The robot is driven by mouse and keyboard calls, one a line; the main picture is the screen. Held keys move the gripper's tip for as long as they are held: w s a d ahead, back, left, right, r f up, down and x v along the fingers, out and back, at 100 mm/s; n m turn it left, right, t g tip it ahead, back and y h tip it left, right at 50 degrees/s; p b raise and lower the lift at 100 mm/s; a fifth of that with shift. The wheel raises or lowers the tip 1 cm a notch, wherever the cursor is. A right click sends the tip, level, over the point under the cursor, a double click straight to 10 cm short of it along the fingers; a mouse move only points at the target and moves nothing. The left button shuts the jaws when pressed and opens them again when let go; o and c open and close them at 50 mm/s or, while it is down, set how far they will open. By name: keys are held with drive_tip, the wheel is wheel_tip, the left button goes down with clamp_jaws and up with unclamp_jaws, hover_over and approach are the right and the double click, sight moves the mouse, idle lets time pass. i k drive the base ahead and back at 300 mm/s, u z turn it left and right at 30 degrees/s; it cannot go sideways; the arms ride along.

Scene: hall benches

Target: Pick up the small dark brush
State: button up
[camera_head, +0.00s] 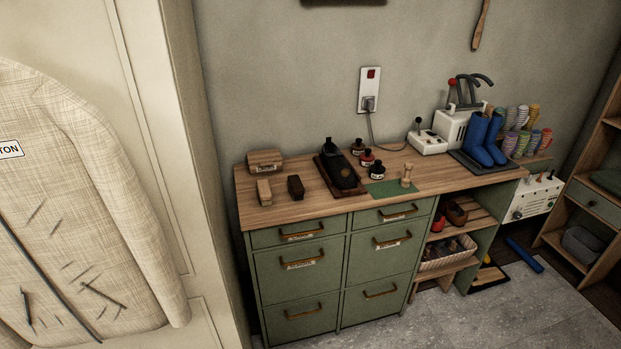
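The small dark brush (296,187) lies on the wooden top of the bench (325,215), left of its middle and near the front edge. It looks like a short dark brown block. A lighter brown brush (264,191) lies just left of it, with a small gap between them. My gripper is not in view.
A larger brown block or box (265,161) sits behind the two brushes. A black shoe (340,168) on a dark board stands right of the dark brush. Small bottles (376,170), a wooden-handled tool (406,176) and blue boots (484,140) are further right. A coat (90,190) hangs at left.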

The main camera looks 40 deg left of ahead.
sight(297, 189)
drive_tip(key=i, duration=2.25)
drive_tip(key=u, duration=3.4)
